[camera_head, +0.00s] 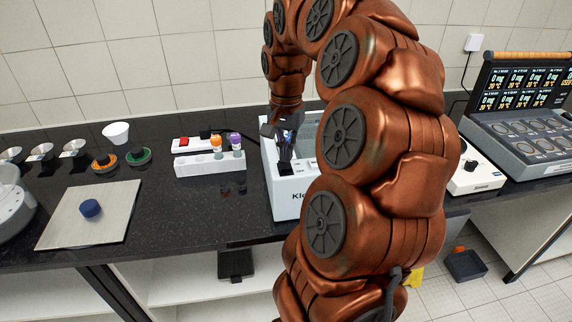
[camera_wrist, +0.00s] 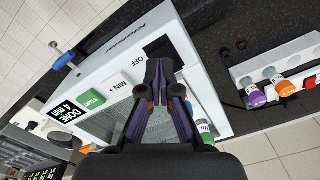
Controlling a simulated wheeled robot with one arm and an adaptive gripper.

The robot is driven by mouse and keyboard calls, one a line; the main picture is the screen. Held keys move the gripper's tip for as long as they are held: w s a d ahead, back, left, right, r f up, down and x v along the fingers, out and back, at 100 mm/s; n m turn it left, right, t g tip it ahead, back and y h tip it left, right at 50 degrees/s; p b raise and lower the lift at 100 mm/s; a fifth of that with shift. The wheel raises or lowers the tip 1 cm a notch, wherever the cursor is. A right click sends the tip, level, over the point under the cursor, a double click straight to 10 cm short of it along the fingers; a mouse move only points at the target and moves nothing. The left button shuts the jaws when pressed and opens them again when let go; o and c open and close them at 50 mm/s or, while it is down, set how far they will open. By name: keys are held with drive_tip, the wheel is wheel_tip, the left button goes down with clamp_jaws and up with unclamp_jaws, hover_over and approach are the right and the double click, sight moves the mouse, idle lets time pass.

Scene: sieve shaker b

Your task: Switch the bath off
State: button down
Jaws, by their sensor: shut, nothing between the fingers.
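The white bath (camera_head: 287,205) stands on the dark bench, partly hidden behind my arm. In the wrist view its front panel (camera_wrist: 110,58) shows a black-and-white display (camera_wrist: 64,114) reading "DONE 4 min", a green START button (camera_wrist: 92,99), a "MIN +" label (camera_wrist: 122,88) and an "OFF" label (camera_wrist: 138,62). A black rectangular part (camera_wrist: 165,48) lies beside "OFF". My gripper (camera_wrist: 158,66) is shut and empty, its fingertips over the panel at the black part's edge. I cannot tell whether they touch it. In the head view my gripper (camera_head: 285,160) is over the bath's front edge.
A white rack (camera_head: 208,164) with orange- and purple-capped bottles stands left of the bath, with a red-switched power strip (camera_head: 195,143) behind it. A pale board (camera_head: 95,228) with a blue knob-like piece lies further left. A white device (camera_head: 478,172) stands right.

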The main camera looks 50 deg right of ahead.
sight(286, 168)
drive_tip(key=shift+f+b, duration=1.05)
drive_tip(key=shift+f, duration=0.35)
idle(0.9)
drive_tip(key=shift+r, duration=0.15)
drive_tip(key=shift+r+p, duration=0.55)
drive_tip(key=shift+r, duration=2.9)
drive_tip(key=s+a+f+n, duration=0.2)
drive_tip(key=a+n, duration=0.2)
drive_tip(key=a, duration=0.4)
drive_tip(key=s+a+f+n, duration=0.1)
drive_tip(key=a+f+n, duration=0.15)
drive_tip(key=a, duration=0.65)
drive_tip(key=s+a+f+n+g, duration=0.1)
drive_tip(key=s+a+f+n, duration=0.2)
drive_tip(key=s, duration=0.4)
drive_tip(key=s+a+f+n, duration=0.4)
drive_tip(key=s+a+f, duration=0.1)
drive_tip(key=s+a, duration=0.2)
drive_tip(key=shift+a+f+g, duration=0.15)
drive_tip(key=shift+f+g, duration=0.15)
drive_tip(key=shift+g, duration=0.1)
